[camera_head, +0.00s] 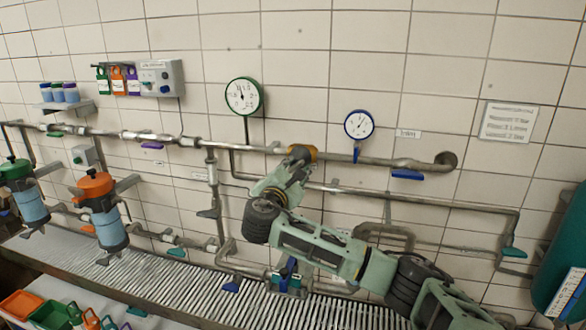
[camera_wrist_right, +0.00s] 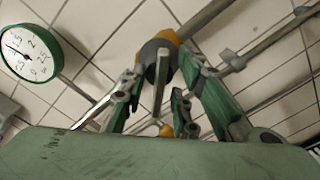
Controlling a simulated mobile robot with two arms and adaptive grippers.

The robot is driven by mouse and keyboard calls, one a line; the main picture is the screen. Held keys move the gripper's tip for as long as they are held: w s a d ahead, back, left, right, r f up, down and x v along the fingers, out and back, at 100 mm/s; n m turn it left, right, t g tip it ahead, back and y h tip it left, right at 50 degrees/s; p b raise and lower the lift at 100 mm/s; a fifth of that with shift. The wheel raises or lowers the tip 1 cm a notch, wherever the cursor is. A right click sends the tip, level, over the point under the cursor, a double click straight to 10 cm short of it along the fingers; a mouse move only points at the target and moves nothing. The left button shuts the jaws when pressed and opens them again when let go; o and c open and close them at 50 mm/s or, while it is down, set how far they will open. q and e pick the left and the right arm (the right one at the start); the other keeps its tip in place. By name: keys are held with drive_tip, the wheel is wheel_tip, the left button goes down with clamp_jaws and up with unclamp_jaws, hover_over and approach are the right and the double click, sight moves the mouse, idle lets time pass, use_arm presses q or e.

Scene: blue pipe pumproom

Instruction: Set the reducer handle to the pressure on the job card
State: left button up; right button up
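The reducer handle looks like the orange-and-grey knob (camera_head: 302,152) on the upper pipe; it also shows in the right wrist view (camera_wrist_right: 158,50). My right gripper (camera_head: 297,163) reaches it from below. In the right wrist view, its two green fingers (camera_wrist_right: 160,68) stand on either side of the grey knob. I cannot tell whether they touch it. A white card (camera_head: 508,122) with printed lines hangs on the right wall, its text too small to read surely. A green-rimmed gauge (camera_head: 244,96) and a smaller blue-rimmed gauge (camera_head: 359,124) are on the wall. My left gripper is not in view.
Pipes run along the tiled wall, with blue levers (camera_head: 407,174) and a teal one (camera_head: 514,252). Orange-topped (camera_head: 95,184) and green-topped (camera_head: 15,169) filters hang at left. A grey box (camera_head: 162,78) has coloured tags beside it. A teal tank (camera_head: 566,260) stands at right.

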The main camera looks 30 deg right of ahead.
drive_tip(key=shift+c, duration=0.2)
clamp_jaws()
drive_tip(key=shift+f, duration=0.1)
drive_tip(key=shift+f+m+b, duration=0.2)
drive_tip(key=shift+m+b, duration=0.3)
drive_tip(key=shift+b, duration=0.35)
drive_tip(key=m+b, duration=0.7)
drive_tip(key=b, duration=0.1)
drive_tip(key=shift+f+m, duration=0.3)
drive_tip(key=m+b, duration=0.3)
drive_tip(key=shift+r+m+b, duration=0.1)
drive_tip(key=shift+m+b, duration=0.45)
drive_tip(key=shift+m, duration=0.15)
